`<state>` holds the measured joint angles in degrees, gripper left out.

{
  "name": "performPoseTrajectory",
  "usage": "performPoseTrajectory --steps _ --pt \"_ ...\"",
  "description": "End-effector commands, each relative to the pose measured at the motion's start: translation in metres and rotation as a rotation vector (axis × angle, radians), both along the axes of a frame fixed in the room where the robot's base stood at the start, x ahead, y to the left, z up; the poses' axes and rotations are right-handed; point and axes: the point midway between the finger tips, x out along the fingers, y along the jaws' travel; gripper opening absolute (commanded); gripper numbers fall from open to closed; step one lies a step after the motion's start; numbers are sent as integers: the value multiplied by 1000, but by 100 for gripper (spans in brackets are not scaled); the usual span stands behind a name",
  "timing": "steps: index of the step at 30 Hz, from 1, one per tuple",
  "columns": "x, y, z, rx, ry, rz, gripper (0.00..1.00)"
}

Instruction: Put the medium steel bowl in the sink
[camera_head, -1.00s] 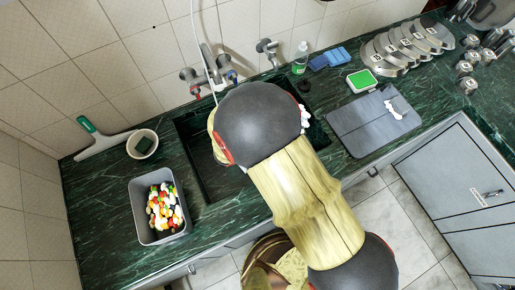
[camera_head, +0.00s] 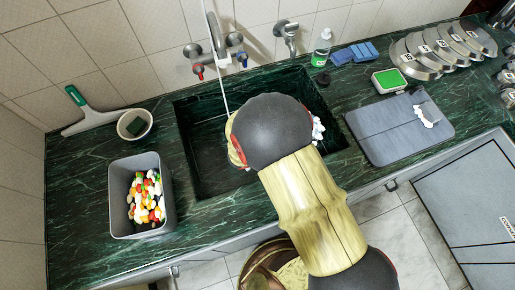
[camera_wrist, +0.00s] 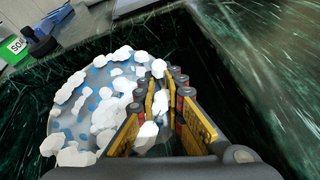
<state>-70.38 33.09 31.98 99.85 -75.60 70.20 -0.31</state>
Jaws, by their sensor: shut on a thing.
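The dark green sink (camera_head: 205,155) lies below my arm. In the wrist view, a round, pale grey-blue thing (camera_wrist: 62,118), covered in white foam-like clumps, is inside the dark green walls. It may be the medium steel bowl, but the clumps hide much of it and I cannot tell its size or depth. My gripper (camera_wrist: 160,98), with yellow finger pads, is shut at the right edge of this round thing, with white clumps between and around the fingers. In the head view, my arm hides the gripper and most of the round thing; white clumps (camera_head: 317,129) show beside it.
Taps (camera_head: 213,57) stand behind the sink. A grey bin of coloured pieces (camera_head: 115,200) and a small bowl (camera_head: 125,134) are left. A grey mat (camera_head: 375,140), a green-topped box (camera_head: 389,81), a soap bottle (camera_head: 321,48) and several numbered steel pieces (camera_head: 425,60) are right.

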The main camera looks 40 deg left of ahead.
Motion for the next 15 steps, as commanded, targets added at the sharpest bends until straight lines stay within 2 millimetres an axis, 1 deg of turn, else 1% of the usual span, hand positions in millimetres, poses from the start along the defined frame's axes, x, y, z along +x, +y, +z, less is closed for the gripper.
performPoseTrajectory --steps 1,3,6,11,15 --pt "1 3 -17 6 -1 -9 0" --pt "2 6 -27 11 -1 -21 0" --pt "3 11 -38 14 4 -37 0" --pt "4 18 -35 7 16 -53 0" --pt "4 17 -37 -8 23 -50 0"
